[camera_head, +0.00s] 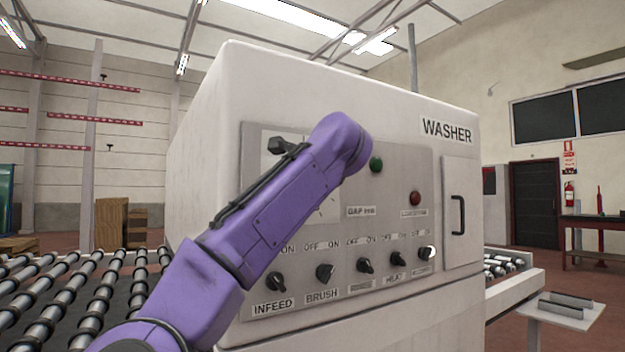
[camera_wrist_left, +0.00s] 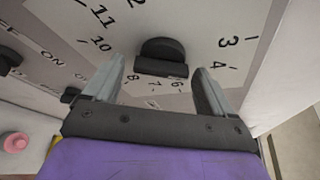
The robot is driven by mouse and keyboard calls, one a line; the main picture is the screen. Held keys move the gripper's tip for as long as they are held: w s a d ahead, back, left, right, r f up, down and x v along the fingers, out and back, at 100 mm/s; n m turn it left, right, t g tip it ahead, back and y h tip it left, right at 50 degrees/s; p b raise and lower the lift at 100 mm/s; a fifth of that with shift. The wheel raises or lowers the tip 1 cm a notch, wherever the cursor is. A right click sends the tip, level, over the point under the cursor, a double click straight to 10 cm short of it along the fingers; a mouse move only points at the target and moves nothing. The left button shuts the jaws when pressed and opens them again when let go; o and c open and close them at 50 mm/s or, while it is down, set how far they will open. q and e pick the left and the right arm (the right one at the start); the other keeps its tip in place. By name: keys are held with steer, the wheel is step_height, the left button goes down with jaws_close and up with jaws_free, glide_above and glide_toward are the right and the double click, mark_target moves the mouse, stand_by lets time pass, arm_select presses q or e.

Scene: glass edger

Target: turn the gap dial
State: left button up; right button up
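The gap dial (camera_wrist_left: 162,48) is a black knob with a raised grip bar, on a pale plate printed with a ring of numbers, in the left wrist view. My left gripper (camera_wrist_left: 158,68) is open, with one finger on each side of the knob's lower part; I cannot tell whether they touch it. In the head view my purple left arm crosses the washer's panel and hides the dial and the gripper. The GAP (mm) label (camera_head: 360,211) shows just right of the arm. My right gripper is in neither view.
The white washer (camera_head: 300,92) carries a row of black switches, such as the infeed switch (camera_head: 275,281) and brush switch (camera_head: 325,272), below the dial. A green button (camera_head: 376,165) and a red button (camera_head: 415,198) sit right of my arm. Roller conveyors (camera_head: 75,300) stand at left.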

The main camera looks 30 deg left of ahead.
arm_select(q)
steer(key=b+v, duration=0.2)
steer(key=v, duration=0.8)
steer(key=shift+s+b, duration=0.3)
